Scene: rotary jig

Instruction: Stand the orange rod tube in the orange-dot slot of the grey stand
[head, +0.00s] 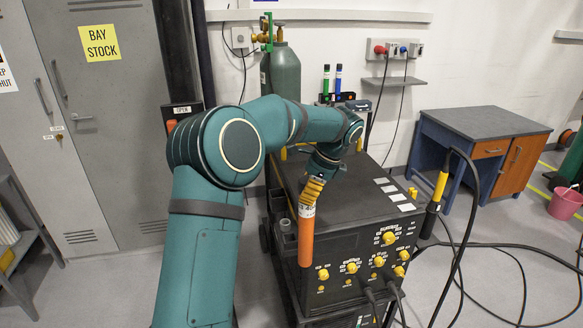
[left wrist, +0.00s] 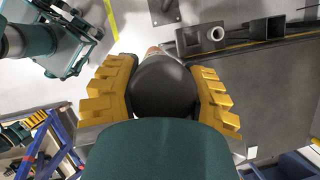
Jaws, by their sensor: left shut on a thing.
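The orange rod tube (head: 306,241) hangs nearly upright below my left gripper (head: 314,188), with a white label band near its top. The yellow fingers are shut on its upper end. In the left wrist view the fingers of my left gripper (left wrist: 166,90) close from both sides on the tube's dark round end (left wrist: 165,84); only a sliver of its orange side shows. The tube is in front of the left edge of the black machine. I cannot make out an orange dot.
The black machine (head: 360,213) has knobs and cables on its front. Dark holders (head: 286,240) are on its left side, close to the tube; the left wrist view shows a round-mouthed holder (left wrist: 215,35). A gas cylinder (head: 281,72) stands behind. Grey lockers (head: 105,130) stand left.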

